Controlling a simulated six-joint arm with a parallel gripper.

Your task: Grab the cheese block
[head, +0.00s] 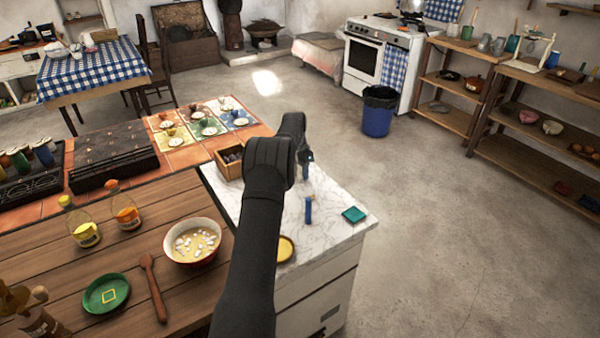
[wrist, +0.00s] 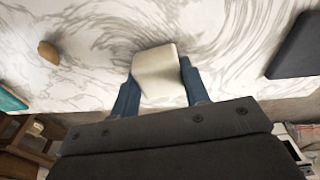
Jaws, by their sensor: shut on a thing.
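The cheese block, a pale cream block (wrist: 157,72), sits between the two blue fingers of my gripper (wrist: 158,70) in the wrist view. The fingers press on its left and right sides, so my gripper is shut on it. White, grey-veined marble lies behind the block. I cannot tell whether the block touches the marble or hangs just above it. In the head view my dark arm reaches over the marble counter (head: 330,232), and the block cannot be made out there. A blue upright piece below the wrist seems to be a finger.
A teal square (head: 354,214) lies near the counter's right edge; it also shows in the wrist view (wrist: 10,100). A small brown piece (wrist: 48,52) lies on the marble. A wooden box (head: 229,166), a yellow round dish (head: 285,249) and a bowl (head: 192,258) stand left of or near my arm.

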